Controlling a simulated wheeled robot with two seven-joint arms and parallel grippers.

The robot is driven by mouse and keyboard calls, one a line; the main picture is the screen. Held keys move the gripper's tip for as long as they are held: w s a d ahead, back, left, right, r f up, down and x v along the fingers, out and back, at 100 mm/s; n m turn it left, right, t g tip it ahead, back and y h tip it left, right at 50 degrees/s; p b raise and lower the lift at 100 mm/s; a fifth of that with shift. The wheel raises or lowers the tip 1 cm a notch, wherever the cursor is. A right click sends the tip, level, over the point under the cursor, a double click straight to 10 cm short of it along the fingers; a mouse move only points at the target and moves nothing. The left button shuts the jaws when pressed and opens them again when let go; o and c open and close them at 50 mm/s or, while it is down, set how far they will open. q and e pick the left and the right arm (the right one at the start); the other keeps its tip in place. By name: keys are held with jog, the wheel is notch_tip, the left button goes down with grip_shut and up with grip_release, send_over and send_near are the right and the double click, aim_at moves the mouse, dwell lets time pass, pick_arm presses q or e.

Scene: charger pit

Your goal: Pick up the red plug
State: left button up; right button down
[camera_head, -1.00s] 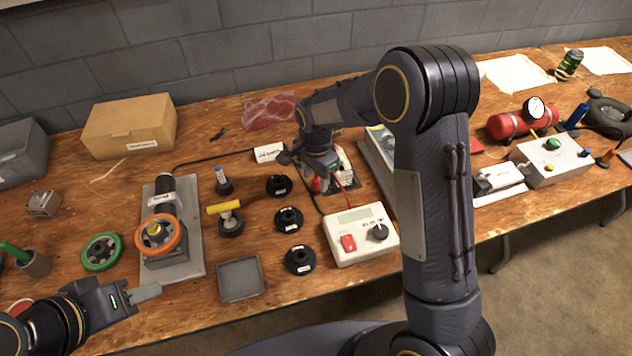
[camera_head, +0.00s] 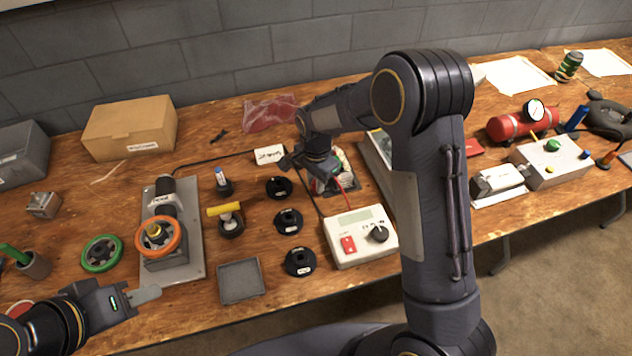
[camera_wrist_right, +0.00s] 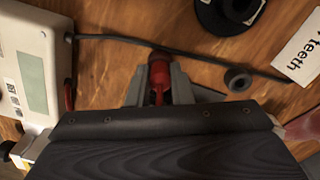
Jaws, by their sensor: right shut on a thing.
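The red plug (camera_wrist_right: 159,75) shows in the right wrist view between the two grey fingers of my right gripper (camera_wrist_right: 160,88). The gripper is shut on it. In the head view my right gripper (camera_head: 290,162) is beside the white label card, and the plug is hidden there by the gripper and arm. A red cable (camera_head: 348,192) runs from near that gripper to the white meter box (camera_head: 360,238). My left gripper (camera_head: 147,294) is at the front left, over the table edge; its fingers look together, with nothing seen between them.
Several black round holders (camera_head: 288,221) stand left of the meter box. A black cable (camera_wrist_right: 110,38) crosses behind the plug in the right wrist view. A grey stand with an orange wheel (camera_head: 157,236) and a grey tray (camera_head: 241,281) are further left.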

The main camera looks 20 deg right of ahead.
jog(key=shift+r, duration=0.6)
jog(key=r, duration=0.2)
jog(key=shift+s+r, duration=0.3)
jog(key=shift+r, duration=0.05)
jog(key=s+r, duration=0.9)
jog(key=s, duration=0.4)
jog(key=shift+s+d+b, duration=0.2)
jog(key=shift+d+b, duration=0.1)
jog(key=shift+d, duration=0.15)
